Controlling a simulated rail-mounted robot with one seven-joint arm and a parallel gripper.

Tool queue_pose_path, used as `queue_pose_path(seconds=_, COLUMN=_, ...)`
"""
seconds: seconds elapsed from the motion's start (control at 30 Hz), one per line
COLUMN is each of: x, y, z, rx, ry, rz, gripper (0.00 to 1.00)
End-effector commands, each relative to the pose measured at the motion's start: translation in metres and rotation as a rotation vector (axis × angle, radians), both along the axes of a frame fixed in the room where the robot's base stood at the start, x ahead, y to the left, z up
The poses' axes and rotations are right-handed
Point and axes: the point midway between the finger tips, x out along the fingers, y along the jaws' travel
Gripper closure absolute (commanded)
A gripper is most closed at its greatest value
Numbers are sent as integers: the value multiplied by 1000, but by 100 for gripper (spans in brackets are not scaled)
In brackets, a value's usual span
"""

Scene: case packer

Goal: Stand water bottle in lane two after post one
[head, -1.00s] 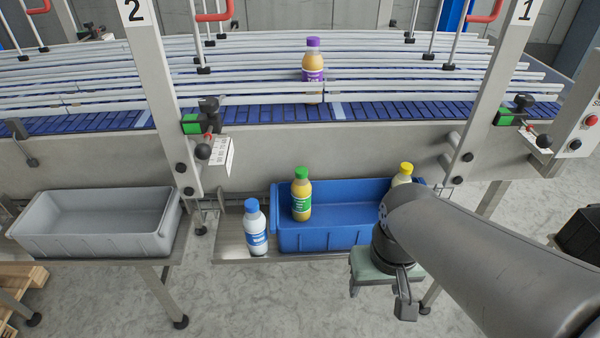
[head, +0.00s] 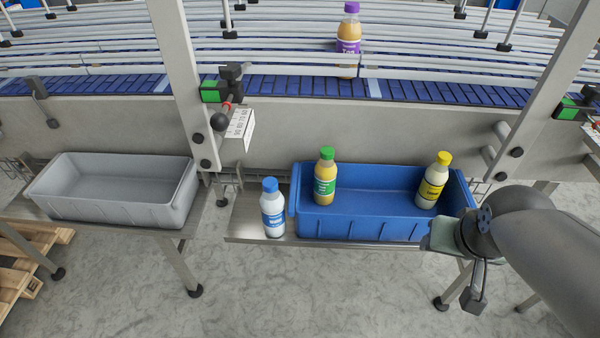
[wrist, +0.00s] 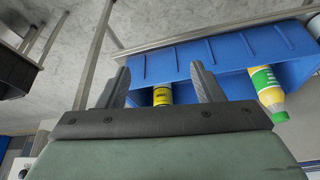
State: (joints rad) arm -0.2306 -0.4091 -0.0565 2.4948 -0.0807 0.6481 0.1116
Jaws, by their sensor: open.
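The water bottle (head: 272,212), white with a blue cap and blue label, stands upright on the metal shelf just left of the blue crate. My gripper (wrist: 160,88) is open and empty. In the head view my arm's end is at the crate's right front corner, well right of the water bottle, with the fingers not clearly visible. In the wrist view a yellow-labelled bottle (wrist: 162,96) shows beyond and between the fingers. The conveyor (head: 300,90) has white guide rails forming lanes above a blue belt. Two grey posts (head: 180,80) (head: 555,80) stand before it, their number plates out of view.
The blue crate (head: 360,225) holds a green-capped bottle (head: 325,178) and a yellow-capped bottle (head: 432,182). A purple-capped bottle (head: 348,45) stands on the conveyor. A grey bin (head: 115,205) is at left. A black knob and white tag (head: 240,128) jut out by the left post.

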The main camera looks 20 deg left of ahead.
Motion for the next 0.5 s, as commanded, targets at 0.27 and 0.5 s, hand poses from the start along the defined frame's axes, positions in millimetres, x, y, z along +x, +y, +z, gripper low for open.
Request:
queue_pose_path(seconds=0.27, x=48, y=87, z=13, rx=117, ry=-345, rz=202, gripper=39)
queue_pose_path(seconds=0.5, x=-13, y=182, z=13, rx=291, ry=-593, rz=563, gripper=39)
